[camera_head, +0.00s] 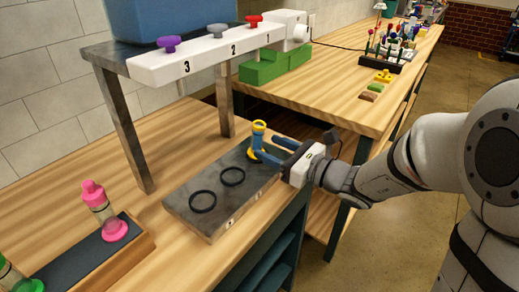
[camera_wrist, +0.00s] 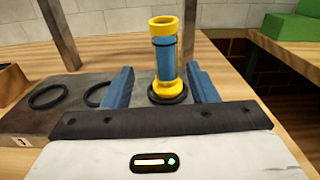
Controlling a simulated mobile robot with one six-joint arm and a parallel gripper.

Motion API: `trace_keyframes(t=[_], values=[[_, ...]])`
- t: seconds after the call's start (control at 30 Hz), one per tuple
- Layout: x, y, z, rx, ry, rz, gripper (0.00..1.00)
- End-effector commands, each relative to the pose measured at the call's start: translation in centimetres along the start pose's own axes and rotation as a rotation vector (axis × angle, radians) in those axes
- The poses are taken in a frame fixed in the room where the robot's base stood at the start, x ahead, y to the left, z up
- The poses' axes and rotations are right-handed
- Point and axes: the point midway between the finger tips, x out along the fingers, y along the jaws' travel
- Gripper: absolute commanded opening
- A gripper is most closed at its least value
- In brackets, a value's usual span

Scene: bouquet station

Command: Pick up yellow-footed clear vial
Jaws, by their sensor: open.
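The yellow-footed vial (camera_head: 259,139) stands upright at the far right end of a dark slab, with a yellow cap, a yellow foot and a body that looks blue. In the wrist view the vial (camera_wrist: 165,58) stands with its foot in a black ring. My gripper (camera_head: 266,147) reaches in low from the right. Its two blue fingers are apart, and in the wrist view the gripper (camera_wrist: 161,86) has one finger on each side of the vial, with visible gaps. Whether the vial is fully between the fingertips or slightly beyond is hard to tell.
The slab (camera_head: 188,218) has two empty black rings (camera_head: 203,201) (camera_head: 232,176). A dispenser shelf (camera_head: 205,52) numbered 1 to 3 stands behind on metal legs. A pink-footed vial (camera_head: 104,212) stands in a tray at left. A green block (camera_head: 274,66) is at the back.

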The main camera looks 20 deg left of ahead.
Motion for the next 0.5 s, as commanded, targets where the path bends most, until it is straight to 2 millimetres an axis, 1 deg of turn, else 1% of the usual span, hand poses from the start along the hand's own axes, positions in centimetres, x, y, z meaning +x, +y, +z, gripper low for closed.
trace_keyframes(t=[0.27, 0.5], values=[[3.1, -0.3, 0.1, 0.006, -0.004, -0.004, 0.53], [6.5, -0.8, 0.3, 0.006, -0.003, -0.005, 0.53]])
